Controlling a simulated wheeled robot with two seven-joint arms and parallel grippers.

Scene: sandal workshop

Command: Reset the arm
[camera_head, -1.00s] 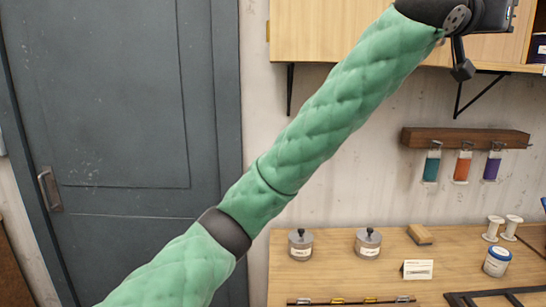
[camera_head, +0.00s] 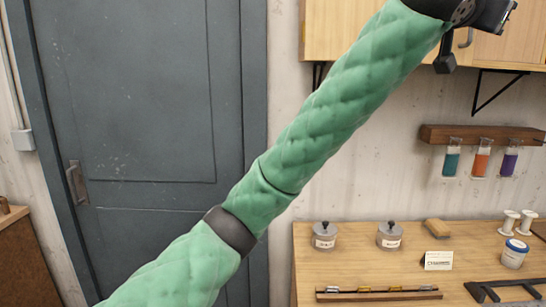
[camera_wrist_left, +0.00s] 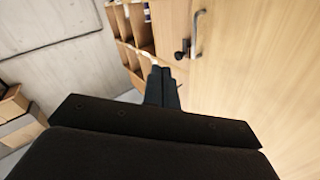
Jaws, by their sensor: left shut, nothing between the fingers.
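My left arm, in a green quilted sleeve, rises across the head view from lower left to upper right. Its black wrist (camera_head: 488,14) is at the top edge, in front of the wooden wall cabinet; the fingertips are not visible there. In the left wrist view my left gripper (camera_wrist_left: 163,76) is shut and empty, its dark fingers side by side. The wooden cabinet front (camera_wrist_left: 260,70) with a metal handle fills the right of that view, and open cubbyholes (camera_wrist_left: 136,38) are beyond the fingers. My right gripper is not in view.
A wall rack (camera_head: 480,135) holds three coloured bottles. A grey door (camera_head: 120,100) stands left, behind my arm.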

